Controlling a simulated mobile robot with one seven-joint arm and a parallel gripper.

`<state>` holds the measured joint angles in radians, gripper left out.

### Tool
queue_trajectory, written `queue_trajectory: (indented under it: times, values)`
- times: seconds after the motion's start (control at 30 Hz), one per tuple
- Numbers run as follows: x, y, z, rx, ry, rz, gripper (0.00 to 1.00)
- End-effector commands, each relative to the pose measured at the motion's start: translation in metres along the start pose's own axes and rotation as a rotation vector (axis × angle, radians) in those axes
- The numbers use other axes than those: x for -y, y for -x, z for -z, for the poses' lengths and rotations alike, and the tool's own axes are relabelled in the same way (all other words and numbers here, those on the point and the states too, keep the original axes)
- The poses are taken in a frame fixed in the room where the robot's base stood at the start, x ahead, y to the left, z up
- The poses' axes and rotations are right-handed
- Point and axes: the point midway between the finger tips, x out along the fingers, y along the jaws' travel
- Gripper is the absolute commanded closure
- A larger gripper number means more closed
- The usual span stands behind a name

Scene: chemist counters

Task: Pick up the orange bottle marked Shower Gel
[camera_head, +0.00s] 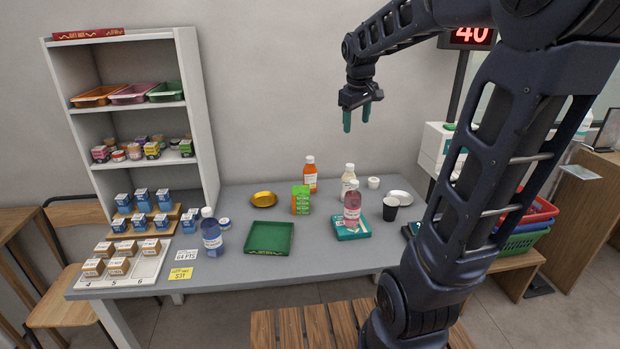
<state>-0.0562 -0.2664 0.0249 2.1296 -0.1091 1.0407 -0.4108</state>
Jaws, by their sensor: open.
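An orange bottle (310,173) with a white cap and a pale label stands upright at the back of the grey table. The label is too small to read. A green and orange packet (301,200) stands in front of it and to its left, covering part of its lower body. My gripper (361,119) hangs in the air above the table, up and to the right of the orange bottle, fingers pointing down. It is open and empty.
A cream bottle (347,182) and a pink bottle (352,206) stand right of the orange one. A yellow bowl (264,198) is to its left. A green tray (269,238) lies in front. A dark cup (390,209) stands further right.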

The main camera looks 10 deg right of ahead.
Motion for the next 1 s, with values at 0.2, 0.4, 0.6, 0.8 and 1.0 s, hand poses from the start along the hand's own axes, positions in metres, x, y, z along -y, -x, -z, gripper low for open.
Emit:
queue_trajectory:
  times: [0.2, 0.4, 0.6, 0.8, 1.0]
  values:
    - [-0.021, -0.021, 0.06, 0.049, 0.158, 0.005, 0.39]
    - [-0.037, -0.046, 0.113, 0.092, 0.301, 0.012, 0.39]
    - [-0.049, -0.08, 0.164, 0.134, 0.446, 0.025, 0.39]
    - [-0.057, -0.12, 0.213, 0.173, 0.587, 0.04, 0.39]
    - [-0.06, -0.167, 0.258, 0.212, 0.73, 0.062, 0.39]
